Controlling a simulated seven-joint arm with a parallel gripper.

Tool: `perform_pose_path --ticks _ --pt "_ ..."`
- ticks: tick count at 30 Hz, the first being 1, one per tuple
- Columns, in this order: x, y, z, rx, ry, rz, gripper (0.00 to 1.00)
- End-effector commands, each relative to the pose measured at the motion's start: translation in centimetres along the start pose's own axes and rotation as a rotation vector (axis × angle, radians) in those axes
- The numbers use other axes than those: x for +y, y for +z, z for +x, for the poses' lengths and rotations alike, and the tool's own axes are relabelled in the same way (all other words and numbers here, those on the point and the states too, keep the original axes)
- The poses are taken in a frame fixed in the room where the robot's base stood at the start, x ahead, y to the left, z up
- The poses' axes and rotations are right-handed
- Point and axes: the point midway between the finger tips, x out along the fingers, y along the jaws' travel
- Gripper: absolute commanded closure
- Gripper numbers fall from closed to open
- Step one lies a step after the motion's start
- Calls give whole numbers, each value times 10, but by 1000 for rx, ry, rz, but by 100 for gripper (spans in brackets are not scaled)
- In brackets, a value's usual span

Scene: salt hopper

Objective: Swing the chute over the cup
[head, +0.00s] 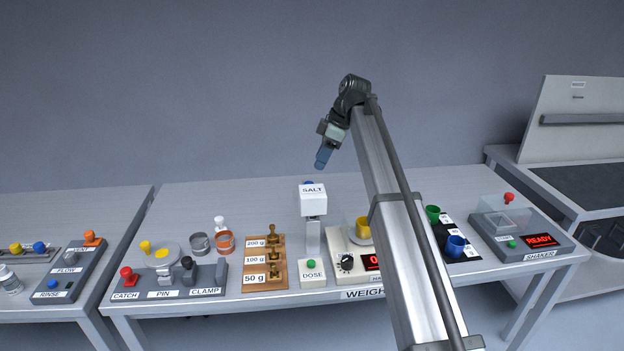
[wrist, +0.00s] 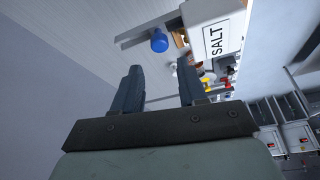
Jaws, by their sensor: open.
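The white salt hopper (head: 313,198), labelled SALT, stands on a post behind the green DOSE button. A blue knob (head: 308,183) shows just behind its top; the knob (wrist: 159,40) stands clear beside the hopper (wrist: 212,28) in the wrist view. I cannot make out the chute itself. A yellow cup (head: 362,226) sits on the weigher's pan, right of the hopper, partly hidden by my arm. My gripper (head: 321,162) is open and empty, above and behind the hopper, apart from the knob. Its two fingers (wrist: 158,72) are spread in the wrist view.
The weigher (head: 346,265) stands right of the DOSE box (head: 312,275). A wooden weight rack (head: 264,264) is on the left. Green (head: 432,214) and blue (head: 455,245) cups stand on a black mat at right, near the shaker (head: 520,236). The table behind the hopper is clear.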

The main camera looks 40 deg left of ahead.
Motion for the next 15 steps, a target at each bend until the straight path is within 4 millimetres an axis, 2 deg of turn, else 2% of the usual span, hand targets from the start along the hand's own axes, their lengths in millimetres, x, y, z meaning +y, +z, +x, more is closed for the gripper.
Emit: perform_pose_path --ticks 3,9,15 --pt "-1 0 23 -1 -2 0 58" --pt "0 1 54 -1 -1 1 58" --pt "0 1 72 -1 0 1 58"
